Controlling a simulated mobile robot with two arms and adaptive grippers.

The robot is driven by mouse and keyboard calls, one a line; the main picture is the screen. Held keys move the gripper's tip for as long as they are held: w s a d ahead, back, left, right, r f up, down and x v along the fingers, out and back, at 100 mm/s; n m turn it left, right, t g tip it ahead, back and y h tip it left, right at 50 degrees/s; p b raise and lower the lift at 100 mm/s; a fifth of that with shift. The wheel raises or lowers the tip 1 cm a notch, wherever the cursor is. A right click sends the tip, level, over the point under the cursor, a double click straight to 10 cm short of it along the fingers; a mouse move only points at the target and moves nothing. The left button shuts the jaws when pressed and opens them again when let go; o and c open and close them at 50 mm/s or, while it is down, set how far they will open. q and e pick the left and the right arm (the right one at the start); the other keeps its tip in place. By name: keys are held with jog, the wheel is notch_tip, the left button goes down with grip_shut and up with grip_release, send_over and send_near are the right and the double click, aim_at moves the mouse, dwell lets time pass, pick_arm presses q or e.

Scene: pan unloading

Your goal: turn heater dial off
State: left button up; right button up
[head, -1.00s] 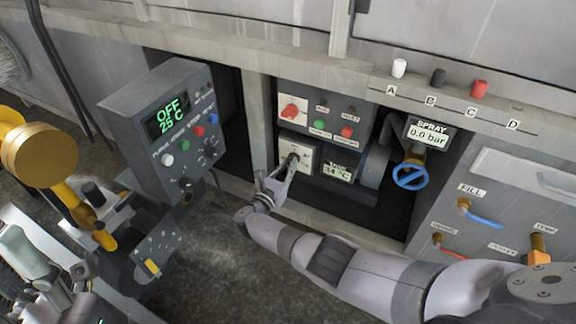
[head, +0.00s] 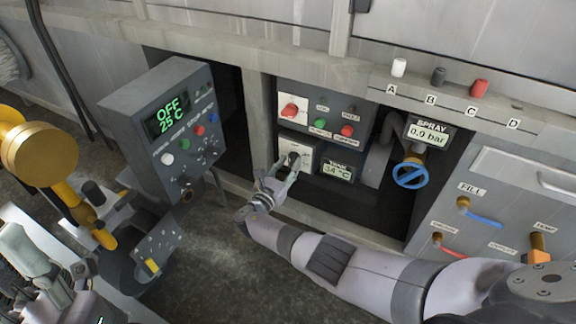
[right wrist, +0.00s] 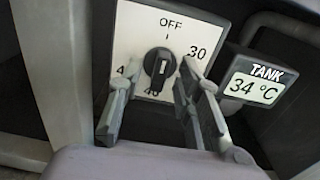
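The heater dial is a black knob (right wrist: 158,70) on a white plate (right wrist: 185,22) marked OFF at the top, 30 at the right and 40 below. In the right wrist view the knob stands nearly upright, its long axis roughly in line with OFF. My right gripper (right wrist: 158,100) is open, with one finger on each side of the knob and visible gaps between. In the head view my right gripper (head: 279,173) is just in front of the dial plate (head: 303,148). Parts of my left arm show at the lower left; its finger state is unclear.
The tank display (right wrist: 258,82) reads 34 °C right of the dial. A red-knob panel (head: 335,105) is above it. The spray gauge (head: 430,132) and blue valve wheel (head: 409,175) are further right. A control box (head: 165,130) reading OFF, 25 °C stands left.

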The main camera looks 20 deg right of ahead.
jog(key=v, duration=1.2)
dwell(0.3)
